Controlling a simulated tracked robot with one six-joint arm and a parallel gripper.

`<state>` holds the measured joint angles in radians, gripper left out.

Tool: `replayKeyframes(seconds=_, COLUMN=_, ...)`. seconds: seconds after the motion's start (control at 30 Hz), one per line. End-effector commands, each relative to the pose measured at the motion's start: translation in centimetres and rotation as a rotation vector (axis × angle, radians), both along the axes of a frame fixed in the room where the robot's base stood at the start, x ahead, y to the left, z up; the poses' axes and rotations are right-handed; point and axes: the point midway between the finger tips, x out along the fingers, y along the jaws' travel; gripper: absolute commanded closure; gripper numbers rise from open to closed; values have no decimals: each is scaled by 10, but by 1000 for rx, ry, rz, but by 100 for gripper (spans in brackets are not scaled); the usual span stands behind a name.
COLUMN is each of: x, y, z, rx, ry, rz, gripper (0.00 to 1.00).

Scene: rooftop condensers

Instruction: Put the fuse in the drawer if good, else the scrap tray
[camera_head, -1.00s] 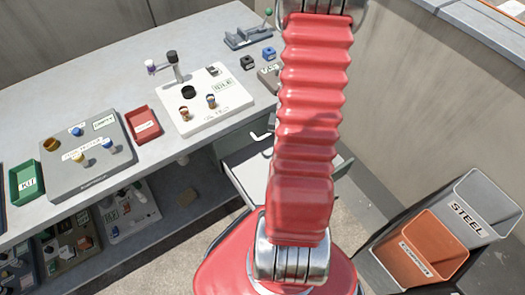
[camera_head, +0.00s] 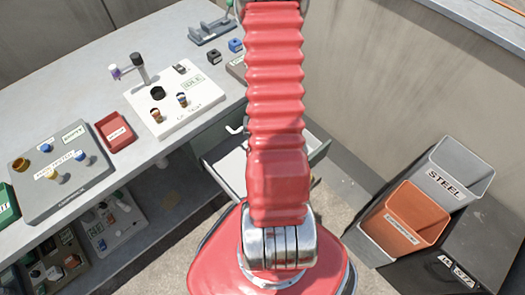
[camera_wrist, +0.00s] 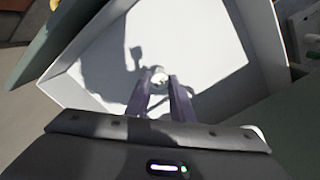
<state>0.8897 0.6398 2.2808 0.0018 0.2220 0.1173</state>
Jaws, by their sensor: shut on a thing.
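The drawer (camera_head: 226,172) stands open below the bench, partly hidden behind my arm in the head view. In the wrist view its pale interior (camera_wrist: 205,45) lies under my gripper (camera_wrist: 159,82). My gripper is shut on a small whitish piece, apparently the fuse (camera_wrist: 158,73), held at the fingertips over the drawer. My gripper's shadow falls on the drawer floor. Whether the fuse touches the floor cannot be told. A small red tray (camera_head: 115,132) with a blurred label sits on the bench; it may be the scrap tray.
A white test board (camera_head: 190,112) marked IDLE and a grey panel (camera_head: 62,185) with knobs lie on the bench. A grey STEEL bin (camera_head: 462,170) and an orange bin (camera_head: 405,220) stand at right. Shelves below the bench hold several parts.

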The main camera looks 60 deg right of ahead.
Motion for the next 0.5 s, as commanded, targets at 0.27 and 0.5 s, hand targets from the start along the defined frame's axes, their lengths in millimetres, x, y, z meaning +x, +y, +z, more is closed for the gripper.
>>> replayKeyframes(seconds=0.27, x=1, y=0, z=-1, rx=-1, ry=-1, rz=1, gripper=100)
replayKeyframes(seconds=0.5, x=0, y=1, z=-11, rx=2, ry=1, rz=2, gripper=100)
